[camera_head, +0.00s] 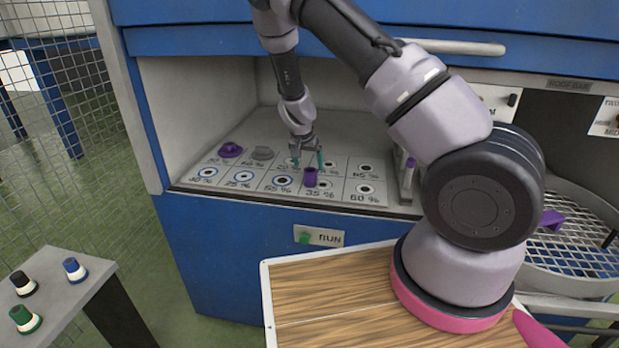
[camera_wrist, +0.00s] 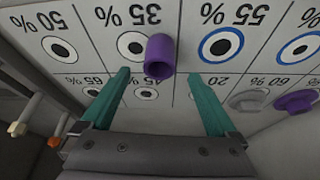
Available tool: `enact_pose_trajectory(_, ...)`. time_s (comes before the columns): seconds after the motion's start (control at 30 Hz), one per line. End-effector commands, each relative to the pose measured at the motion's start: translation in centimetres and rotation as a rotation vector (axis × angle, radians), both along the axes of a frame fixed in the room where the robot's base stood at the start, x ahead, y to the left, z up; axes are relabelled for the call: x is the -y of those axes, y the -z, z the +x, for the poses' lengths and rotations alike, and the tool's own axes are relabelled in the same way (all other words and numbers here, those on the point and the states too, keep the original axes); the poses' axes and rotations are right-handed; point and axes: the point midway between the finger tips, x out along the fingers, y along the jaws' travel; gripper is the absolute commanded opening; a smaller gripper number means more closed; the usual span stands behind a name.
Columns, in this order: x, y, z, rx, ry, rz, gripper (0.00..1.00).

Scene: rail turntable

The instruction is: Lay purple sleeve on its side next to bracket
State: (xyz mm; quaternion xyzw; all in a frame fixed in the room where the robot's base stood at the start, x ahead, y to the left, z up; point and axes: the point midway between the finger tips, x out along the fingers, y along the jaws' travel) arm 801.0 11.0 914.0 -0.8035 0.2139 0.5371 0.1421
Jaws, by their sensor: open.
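A purple sleeve (camera_head: 310,178), a short hollow cylinder, stands upright on the marked panel (camera_head: 342,203) near the 35 % label. In the wrist view the sleeve (camera_wrist: 157,60) shows ahead of the fingertips, between their lines, with its dark opening visible. My gripper (camera_head: 308,162) is open and empty, its teal fingers apart just behind the sleeve; in the wrist view the gripper (camera_wrist: 158,75) shows no grasp. A purple angular piece (camera_head: 552,219) on the round mesh rack at right may be the bracket; I cannot tell for sure.
A purple flanged piece (camera_head: 230,150) and a grey piece (camera_head: 263,153) sit at the panel's back left. The cabinet's side walls and upper edge enclose the panel. A grey side table (camera_head: 60,290) with several coloured knobs stands at lower left.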

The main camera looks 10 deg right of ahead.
Motion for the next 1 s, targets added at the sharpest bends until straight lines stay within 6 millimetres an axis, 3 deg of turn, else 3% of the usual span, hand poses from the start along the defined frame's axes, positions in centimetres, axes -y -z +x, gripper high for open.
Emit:
enact_pose_trajectory(0.33, 0.5, 2.7, 0.8, -0.001, 0.001, 0.000, 0.94)
enact_pose_trajectory(0.6, 1.1, 6.3, 1.8, -0.001, 0.001, 0.001, 0.94)
enact_pose_trajectory(0.83, 1.2, 6.6, 1.9, 0.001, 0.000, 0.002, 0.94)
enact_pose_trajectory(0.87, 1.2, 6.6, 1.9, 0.000, 0.000, 0.001, 0.90)
enact_pose_trajectory(1.0, 1.2, 6.6, 1.9, 0.001, 0.001, 0.001, 0.37)
